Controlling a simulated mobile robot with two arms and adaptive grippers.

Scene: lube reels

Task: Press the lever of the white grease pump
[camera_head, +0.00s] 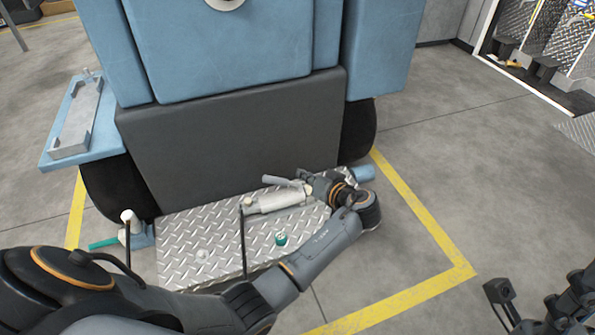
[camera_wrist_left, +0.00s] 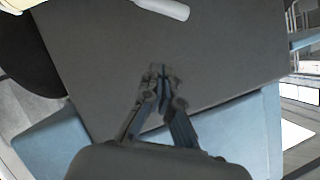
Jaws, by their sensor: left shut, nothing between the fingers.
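The white grease pump (camera_head: 275,201) is a pale cylinder lying over the diamond-plate step of the blue machine. Its lever (camera_head: 281,181) looks like a short light rod just above the cylinder. My left gripper (camera_head: 312,184) is at the right end of the pump, close to the lever; contact cannot be told. In the left wrist view, my left gripper (camera_wrist_left: 161,74) is shut and empty in front of a dark grey panel. A white rounded rod (camera_wrist_left: 166,9), probably part of the pump, shows beyond the fingertips. My right gripper (camera_head: 540,305) is partly visible at the lower right, away from the pump.
The diamond-plate step (camera_head: 190,245) carries a small green-topped item (camera_head: 281,239). The blue machine (camera_head: 235,50) and its dark panel (camera_head: 235,135) rise behind. A grey tray (camera_head: 82,120) sits on the left ledge. Yellow-lined floor (camera_head: 420,215) is clear on the right.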

